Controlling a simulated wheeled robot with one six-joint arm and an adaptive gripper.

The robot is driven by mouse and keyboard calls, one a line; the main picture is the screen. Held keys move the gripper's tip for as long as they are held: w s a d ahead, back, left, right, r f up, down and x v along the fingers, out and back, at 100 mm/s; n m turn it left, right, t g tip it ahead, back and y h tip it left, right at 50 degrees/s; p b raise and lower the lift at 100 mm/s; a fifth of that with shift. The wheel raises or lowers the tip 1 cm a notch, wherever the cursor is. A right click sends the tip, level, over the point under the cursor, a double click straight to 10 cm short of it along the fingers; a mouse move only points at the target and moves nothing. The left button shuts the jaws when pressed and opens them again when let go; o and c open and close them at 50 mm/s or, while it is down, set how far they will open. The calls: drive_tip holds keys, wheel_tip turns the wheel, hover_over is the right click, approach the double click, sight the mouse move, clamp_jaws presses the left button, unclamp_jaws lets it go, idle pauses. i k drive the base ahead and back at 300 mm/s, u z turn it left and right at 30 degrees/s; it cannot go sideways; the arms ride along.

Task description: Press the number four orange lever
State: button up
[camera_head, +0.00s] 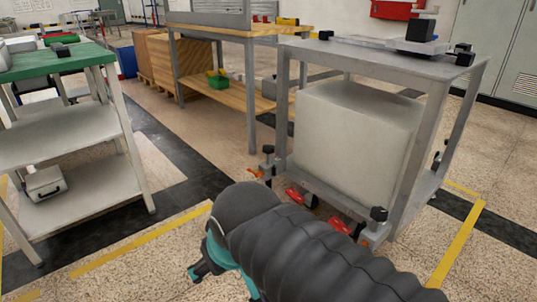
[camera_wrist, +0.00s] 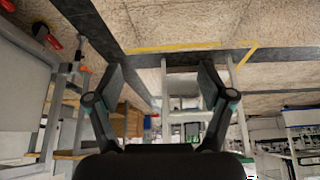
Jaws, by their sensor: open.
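Two small orange levers show at the base of a grey metal frame stand in the head view: one at its left corner (camera_head: 256,173) and one at its near corner (camera_head: 365,243). No number is legible, so I cannot tell which is number four. My gripper (camera_wrist: 162,75) is open and empty in the wrist view, its two black fingers spread wide. In the head view, part of my gripper (camera_head: 200,268) shows low and left of the stand, apart from both levers; my dark ribbed arm hides the rest. An orange lever (camera_wrist: 85,70) also shows left of the fingers in the wrist view.
The grey stand (camera_head: 440,110) holds a large pale block (camera_head: 355,130). Red parts (camera_head: 295,196) sit along its lower front edge. A green-topped white table (camera_head: 75,60) stands left and a wooden workbench (camera_head: 215,95) behind. The floor (camera_head: 155,235) between them is clear.

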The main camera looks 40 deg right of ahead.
sight(253, 172)
drive_tip(key=k, duration=0.6)
drive_tip(key=u, duration=0.2)
drive_tip(key=i, duration=0.8)
drive_tip(key=z, duration=0.8)
drive_tip(key=i, duration=0.5)
drive_tip(key=z, duration=0.45)
